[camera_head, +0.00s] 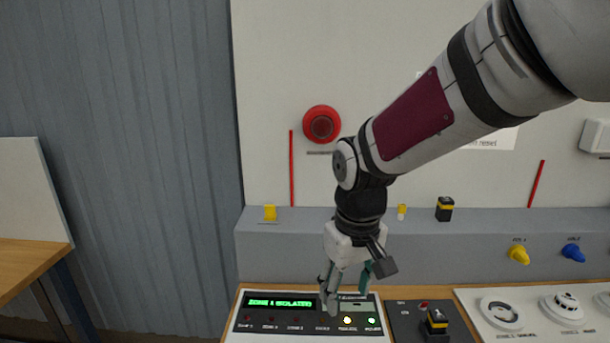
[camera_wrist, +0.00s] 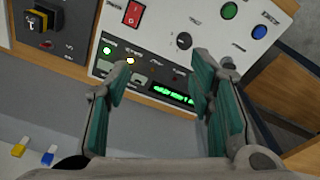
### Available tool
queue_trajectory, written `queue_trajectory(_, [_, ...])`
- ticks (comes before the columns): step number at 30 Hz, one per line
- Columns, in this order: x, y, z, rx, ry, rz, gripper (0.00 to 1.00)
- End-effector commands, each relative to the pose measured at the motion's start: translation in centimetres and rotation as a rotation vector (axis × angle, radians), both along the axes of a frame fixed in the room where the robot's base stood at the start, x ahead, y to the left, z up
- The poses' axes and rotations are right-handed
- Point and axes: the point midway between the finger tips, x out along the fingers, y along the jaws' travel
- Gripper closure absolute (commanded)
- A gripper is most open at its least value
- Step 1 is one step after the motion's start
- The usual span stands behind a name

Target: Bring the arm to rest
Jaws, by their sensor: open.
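My gripper (camera_head: 348,283) hangs from my arm with its fingers pointing down, in front of the alarm panel (camera_head: 255,324). The panel's green display reads "ZONE 1 ISOLATED", and an amber and a green lamp are lit beneath it. In the wrist view my gripper (camera_wrist: 160,100) shows two teal-padded fingers spread apart with nothing between them. The panel (camera_wrist: 150,60) shows beyond the fingertips, with a red switch, a green button and a blue button. I cannot tell whether a fingertip touches the panel; part of it is hidden behind the gripper.
A red round device (camera_head: 321,124) is on the white wall. A grey ledge (camera_head: 300,245) carries yellow and black parts. A black-and-yellow knob (camera_head: 437,320) stands right of the panel, beside round detectors (camera_head: 502,312). A wooden table (camera_head: 25,262) is at the left.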

Motion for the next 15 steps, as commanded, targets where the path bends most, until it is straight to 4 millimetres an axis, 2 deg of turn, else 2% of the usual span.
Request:
queue_trajectory(1, [-0.9, -1.3, 1.6, -0.002, -0.035, -0.03, 0.51])
queue_trajectory(6, [-4.4, -4.8, 5.4, 0.0, -0.122, -0.128, 0.51])
queue_trajectory(12, [-9.1, -8.2, 8.5, 0.024, -0.224, -0.243, 0.51])
queue_trajectory(15, [-11.5, -9.6, 9.3, 0.042, -0.271, -0.3, 0.51])
